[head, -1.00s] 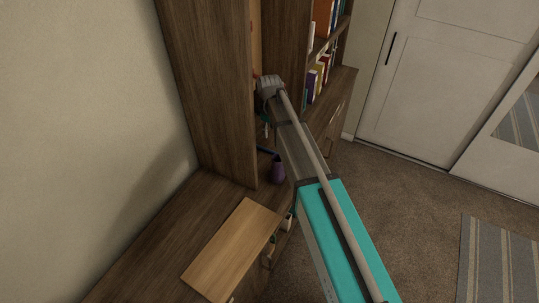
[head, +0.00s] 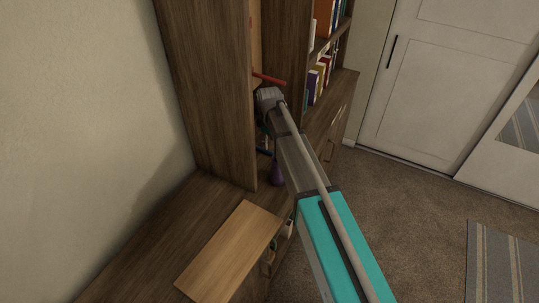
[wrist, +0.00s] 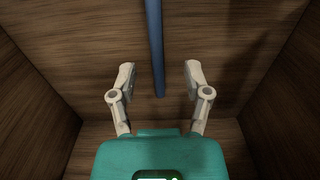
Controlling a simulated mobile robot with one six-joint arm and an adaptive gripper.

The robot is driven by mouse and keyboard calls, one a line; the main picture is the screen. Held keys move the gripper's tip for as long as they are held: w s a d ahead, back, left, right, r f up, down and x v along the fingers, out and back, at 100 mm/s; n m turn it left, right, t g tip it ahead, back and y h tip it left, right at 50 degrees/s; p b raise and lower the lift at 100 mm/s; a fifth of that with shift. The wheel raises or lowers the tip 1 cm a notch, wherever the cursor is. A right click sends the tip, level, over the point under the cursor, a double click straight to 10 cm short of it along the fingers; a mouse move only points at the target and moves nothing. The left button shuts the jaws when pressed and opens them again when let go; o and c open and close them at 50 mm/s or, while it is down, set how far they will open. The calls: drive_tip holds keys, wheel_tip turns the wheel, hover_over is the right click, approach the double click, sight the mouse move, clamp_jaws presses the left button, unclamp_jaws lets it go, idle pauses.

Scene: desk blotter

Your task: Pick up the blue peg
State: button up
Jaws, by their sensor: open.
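The blue peg (wrist: 154,45) shows in the wrist view as a long bar from the top edge to the middle. Its lower end lies between the two fingers of my gripper (wrist: 160,75), nearer the left finger. The fingers stand apart, with visible gaps on both sides of the peg. The peg's far end is out of the picture. In the head view my arm and the cabinet's side panel largely hide the gripper and the peg.
Wooden cubby walls (wrist: 285,110) close in on both sides. In the head view a red peg (head: 269,78) sticks out above my wrist. A light wooden board (head: 232,250) lies on the desk (head: 150,240).

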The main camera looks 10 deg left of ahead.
sight(270, 151)
drive_tip(key=shift+f, duration=0.1)
drive_tip(key=shift+w+d+f+b, duration=0.1)
drive_tip(key=shift+f+b, duration=1.15)
drive_tip(key=shift+b, duration=0.1)
drive_tip(key=shift+w+f+b, duration=0.1)
drive_tip(key=shift+f+b, duration=1.15)
drive_tip(key=shift+b, duration=0.05)
clamp_jaws()
